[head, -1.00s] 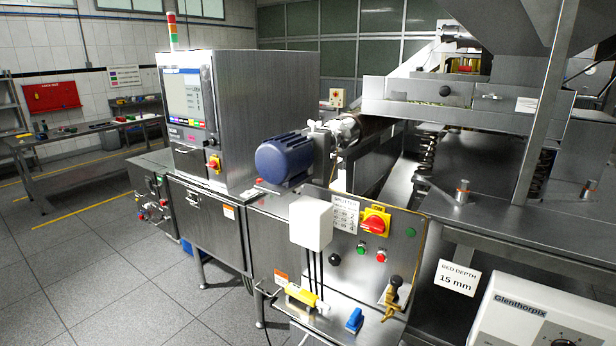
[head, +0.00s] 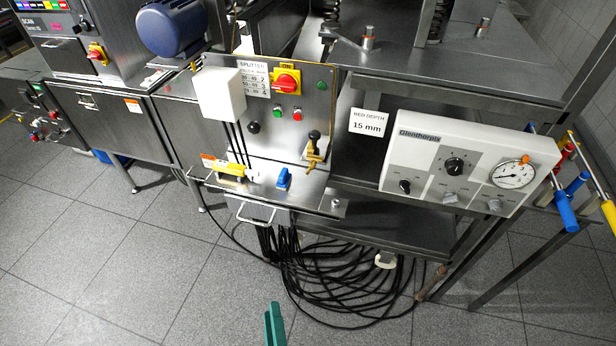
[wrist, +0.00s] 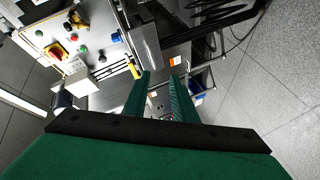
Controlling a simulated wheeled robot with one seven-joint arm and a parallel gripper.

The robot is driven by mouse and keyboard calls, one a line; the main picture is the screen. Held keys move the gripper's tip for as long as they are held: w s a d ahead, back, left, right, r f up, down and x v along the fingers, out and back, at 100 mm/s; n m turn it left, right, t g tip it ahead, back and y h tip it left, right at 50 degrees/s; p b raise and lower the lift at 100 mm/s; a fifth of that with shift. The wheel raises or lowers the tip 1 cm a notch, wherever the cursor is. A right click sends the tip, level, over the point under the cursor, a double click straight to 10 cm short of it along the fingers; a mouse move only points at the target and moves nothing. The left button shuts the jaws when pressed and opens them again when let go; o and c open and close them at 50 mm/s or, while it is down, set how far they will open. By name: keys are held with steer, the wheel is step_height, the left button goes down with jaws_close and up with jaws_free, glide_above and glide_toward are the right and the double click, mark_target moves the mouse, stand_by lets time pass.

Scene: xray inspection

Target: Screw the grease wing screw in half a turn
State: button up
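A brass, wing-like fitting with a black top (head: 314,150) stands at the right of the steel splitter panel (head: 265,140) in the head view. It may be the grease wing screw; I cannot tell for sure. In the wrist view a small brass and black part (wrist: 74,20) shows at the upper left on the same panel. My gripper (wrist: 161,76) is open and empty, its two green fingers apart. In the head view only a green tip of my gripper (head: 274,325) shows at the bottom edge, low in front of the panel and well away from the fitting.
A red rotary switch on yellow (head: 287,82), a white box (head: 220,93) and a blue part (head: 284,179) sit near the fitting. Coiled black cables (head: 350,285) hang to the floor. A white gauge box (head: 465,165) stands right. Open floor (head: 110,270) lies at left.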

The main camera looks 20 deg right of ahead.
steer(key=w+d+r+n+h, duration=0.25)
steer(key=w+n, duration=0.25)
steer(key=w, duration=0.4)
steer(key=n+h, duration=0.6)
steer(key=n, duration=0.1)
glide_toward(310, 171)
steer(key=shift+g, duration=0.3)
steer(key=x, duration=0.8)
steer(key=shift+w+d+r, duration=0.1)
steer(key=shift+w+r, duration=0.05)
steer(key=shift+w, duration=0.25)
jaws_close()
